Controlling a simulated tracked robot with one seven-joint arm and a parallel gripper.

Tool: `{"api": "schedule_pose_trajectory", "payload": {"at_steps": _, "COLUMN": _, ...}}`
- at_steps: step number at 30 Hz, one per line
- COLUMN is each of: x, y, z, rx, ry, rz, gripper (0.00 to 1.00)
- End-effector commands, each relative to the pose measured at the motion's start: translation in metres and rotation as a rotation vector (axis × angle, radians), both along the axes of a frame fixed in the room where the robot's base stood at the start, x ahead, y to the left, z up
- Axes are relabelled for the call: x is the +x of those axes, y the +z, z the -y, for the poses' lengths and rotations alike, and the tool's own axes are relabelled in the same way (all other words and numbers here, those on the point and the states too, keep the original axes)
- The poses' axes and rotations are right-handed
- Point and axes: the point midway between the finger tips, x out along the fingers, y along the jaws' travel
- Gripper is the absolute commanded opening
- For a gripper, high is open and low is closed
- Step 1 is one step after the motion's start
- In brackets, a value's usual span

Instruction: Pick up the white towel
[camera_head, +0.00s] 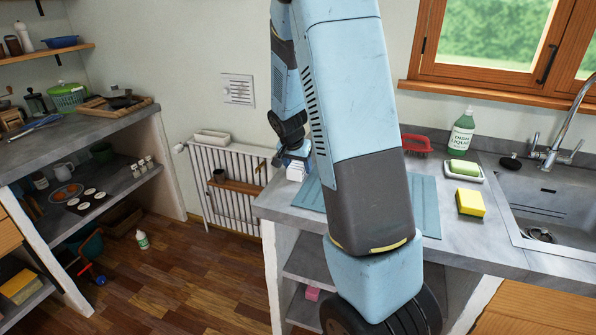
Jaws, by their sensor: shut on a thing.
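My gripper (290,157) is at the left end of the grey counter (275,207), partly hidden behind my own blue arm. It is shut on a small white thing, which looks like the white towel (296,171). Only a little of the towel shows, just below the gripper and by the blue-grey mat. I cannot tell whether the towel touches the counter.
A blue-grey ribbed mat (428,205) lies on the counter. A radiator (225,185) stands behind left.

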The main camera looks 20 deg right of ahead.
Motion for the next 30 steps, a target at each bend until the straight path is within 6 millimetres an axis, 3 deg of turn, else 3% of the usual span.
{"api": "schedule_pose_trajectory", "payload": {"at_steps": 4, "x": 0.000, "y": 0.000, "z": 0.000, "rx": 0.000, "ry": 0.000, "rz": 0.000, "gripper": 0.32}}
{"api": "schedule_pose_trajectory", "payload": {"at_steps": 14, "x": 0.000, "y": 0.005, "z": 0.000, "rx": 0.000, "ry": -0.001, "rz": 0.002, "gripper": 0.32}}
{"api": "schedule_pose_trajectory", "payload": {"at_steps": 20, "x": 0.001, "y": 0.033, "z": 0.000, "rx": 0.000, "ry": 0.000, "rz": 0.004, "gripper": 0.32}}
{"api": "schedule_pose_trajectory", "payload": {"at_steps": 30, "x": -0.042, "y": 0.083, "z": -0.008, "rx": 0.001, "ry": 0.001, "rz": 0.004, "gripper": 0.32}}
